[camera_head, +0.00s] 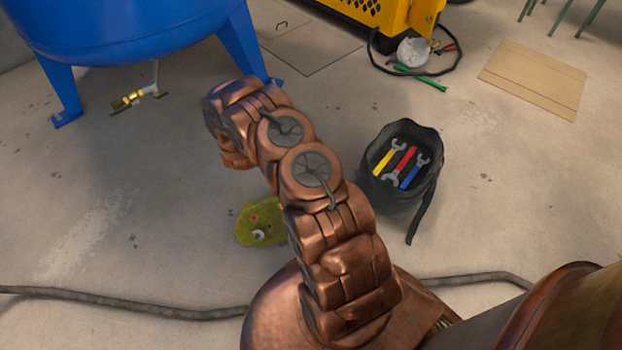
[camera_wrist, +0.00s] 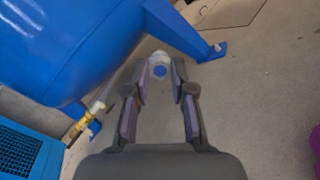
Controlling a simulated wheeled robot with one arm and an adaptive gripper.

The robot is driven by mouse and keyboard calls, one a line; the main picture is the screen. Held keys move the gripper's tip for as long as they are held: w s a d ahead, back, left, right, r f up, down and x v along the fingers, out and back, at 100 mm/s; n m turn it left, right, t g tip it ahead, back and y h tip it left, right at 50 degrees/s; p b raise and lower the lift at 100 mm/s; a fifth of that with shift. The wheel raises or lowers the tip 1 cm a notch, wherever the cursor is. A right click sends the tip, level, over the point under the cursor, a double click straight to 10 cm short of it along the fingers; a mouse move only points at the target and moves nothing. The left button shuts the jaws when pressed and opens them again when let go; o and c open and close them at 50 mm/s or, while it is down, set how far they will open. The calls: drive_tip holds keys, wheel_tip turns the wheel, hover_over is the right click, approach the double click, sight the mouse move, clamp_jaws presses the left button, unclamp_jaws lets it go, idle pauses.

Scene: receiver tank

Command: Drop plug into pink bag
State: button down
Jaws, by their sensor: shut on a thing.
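The plug (camera_wrist: 159,70), a small pale piece with a blue round face, sits between the fingertips of my gripper (camera_wrist: 159,87) in the wrist view. The fingers are shut on it and hold it in front of the blue tank's leg. In the head view my own arm hides the gripper and the plug. A magenta patch (camera_wrist: 316,148) shows at the right edge of the wrist view. It may be the pink bag, but too little of it shows to tell. No pink bag shows in the head view.
A blue tank (camera_head: 120,30) on legs stands at the upper left, with a brass valve (camera_head: 130,98) below. A black bag (camera_head: 420,140) with several wrenches is right of my arm. A yellow-green thing (camera_head: 250,225) lies left of it. A hose (camera_head: 120,305) crosses the floor.

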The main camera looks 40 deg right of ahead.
drive_tip(key=shift+s+d+f+m+g+h+b, duration=0.9)
drive_tip(key=shift+s+d+f+b, duration=1.8)
drive_tip(key=shift+f, duration=2.55)
drive_tip(key=shift+s+d+f+m+g+h+b, duration=0.95)
drive_tip(key=shift+s+d+f+b, duration=1.05)
drive_tip(key=shift+s+f, duration=2.3)
drive_tip(key=shift+s+d+f+m+g+h+b, duration=0.9)
drive_tip(key=shift+s+d+f+b, duration=1.45)
drive_tip(key=shift+f, duration=3.9)
drive_tip(key=shift+w+d+n+p, duration=0.25)
drive_tip(key=shift+w+d+p, duration=0.1)
drive_tip(key=shift+p, duration=0.1)
drive_tip(key=c, duration=0.9)
unclamp_jaws()
drive_tip(key=v, duration=1.2)
drive_tip(key=shift+r, duration=0.3)
